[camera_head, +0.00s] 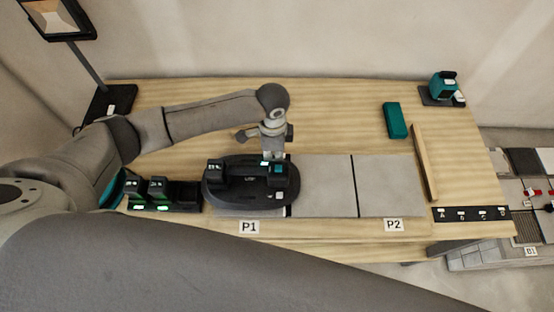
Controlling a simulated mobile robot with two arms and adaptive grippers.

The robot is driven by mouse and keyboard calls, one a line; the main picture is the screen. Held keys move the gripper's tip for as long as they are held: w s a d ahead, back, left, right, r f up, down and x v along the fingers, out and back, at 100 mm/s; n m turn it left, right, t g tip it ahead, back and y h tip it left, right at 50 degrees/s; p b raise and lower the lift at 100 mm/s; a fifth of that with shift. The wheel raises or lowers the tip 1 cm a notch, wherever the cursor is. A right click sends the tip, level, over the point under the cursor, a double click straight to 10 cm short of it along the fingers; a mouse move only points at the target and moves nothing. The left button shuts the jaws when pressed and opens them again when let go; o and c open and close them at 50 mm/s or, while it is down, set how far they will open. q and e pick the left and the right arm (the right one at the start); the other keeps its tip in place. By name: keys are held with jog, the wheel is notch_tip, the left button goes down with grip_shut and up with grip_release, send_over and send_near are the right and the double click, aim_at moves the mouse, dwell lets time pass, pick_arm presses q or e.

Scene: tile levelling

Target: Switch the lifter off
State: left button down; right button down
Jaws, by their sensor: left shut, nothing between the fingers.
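The lifter (235,192) is a dark oval device with a raised handle and small lit marks on top. It rests at the left end of the grey tiles, over the spot labelled P1. My left gripper (272,157) is shut and empty. It points down at the right part of the lifter's top, near a small teal-lit block (279,171). I cannot tell whether the fingertips touch the lifter. My right gripper is not in view.
A charger with batteries (150,190) stands left of the lifter. A teal block (395,120), a wooden strip (425,165) and a teal tool (443,87) are on the right.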

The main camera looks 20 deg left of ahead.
pick_arm(q)
jog(key=shift+f+b, duration=0.5)
jog(key=shift+f, duration=0.6)
dwell(0.5)
jog(key=shift+s+f, duration=0.1)
jog(key=shift+f, duration=0.1)
jog(key=shift+r, duration=0.1)
jog(key=shift+r+p, duration=0.85)
jog(key=shift+p, duration=0.15)
notch_tip(320, 180, up, 5)
jog(key=p, duration=0.6)
jog(key=shift+r, duration=0.15)
